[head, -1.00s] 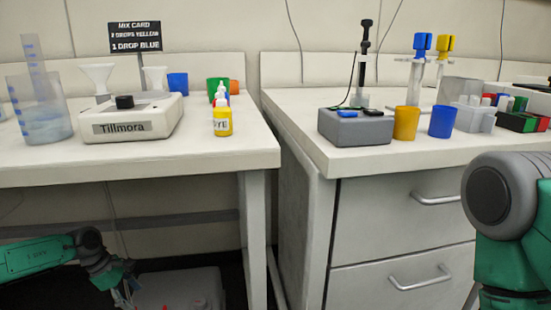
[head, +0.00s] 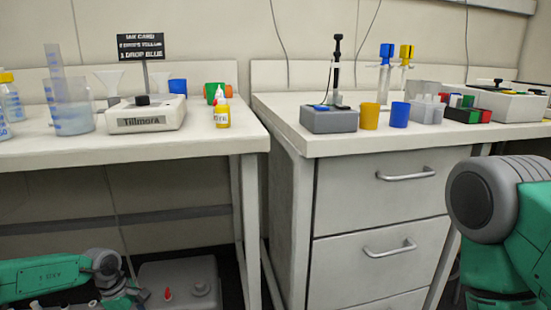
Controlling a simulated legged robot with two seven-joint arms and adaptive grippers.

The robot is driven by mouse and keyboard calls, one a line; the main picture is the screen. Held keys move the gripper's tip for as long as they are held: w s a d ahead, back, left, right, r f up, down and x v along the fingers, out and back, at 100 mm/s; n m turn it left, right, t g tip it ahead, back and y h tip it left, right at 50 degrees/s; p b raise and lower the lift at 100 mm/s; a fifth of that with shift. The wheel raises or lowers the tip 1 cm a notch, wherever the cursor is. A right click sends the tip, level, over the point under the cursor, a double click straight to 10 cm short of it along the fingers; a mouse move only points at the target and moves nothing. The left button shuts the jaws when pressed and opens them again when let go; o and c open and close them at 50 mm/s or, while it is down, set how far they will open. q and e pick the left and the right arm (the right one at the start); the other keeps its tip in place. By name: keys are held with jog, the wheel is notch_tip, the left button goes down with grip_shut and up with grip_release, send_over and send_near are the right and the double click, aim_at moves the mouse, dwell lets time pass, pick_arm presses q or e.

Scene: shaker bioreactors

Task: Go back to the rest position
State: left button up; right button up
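My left arm comes in low from the left, below the bench top. Only part of my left gripper (head: 122,296) shows, small and dark at the bottom edge, so I cannot tell whether it is open or shut. No held object can be made out there. My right arm's green and grey links fill the lower right in front of the drawers. My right gripper is out of view.
The left bench (head: 200,145) holds a Tillmora device (head: 148,115), a beaker (head: 72,118) and a yellow dye bottle (head: 222,115). The drawer cabinet (head: 385,215) carries cups and racks. A grey box (head: 180,280) sits under the left bench.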

pick_arm(q)
jog(key=s+d+f+m+t+y, duration=0.1)
jog(key=s+d+f+m+y, duration=0.1)
jog(key=s+d+m, duration=0.35)
jog(key=s+d+f+m+t+y, duration=0.1)
jog(key=s+d+f+m+y, duration=0.15)
jog(key=d, duration=0.55)
jog(key=s+d+m+t+h, duration=0.15)
jog(key=s+m, duration=0.65)
jog(key=s, duration=1)
jog(key=s+a+r+m+g+p, duration=0.1)
jog(key=s+a+r+m, duration=0.15)
jog(key=s, duration=0.35)
jog(key=s+a+r+m+g, duration=0.1)
jog(key=s+a+r+g, duration=0.1)
jog(key=s+a+r, duration=0.25)
notch_tip(320, 180, up, 16)
jog(key=d+p, duration=0.1)
jog(key=p, duration=1.6)
jog(key=shift+s, duration=0.15)
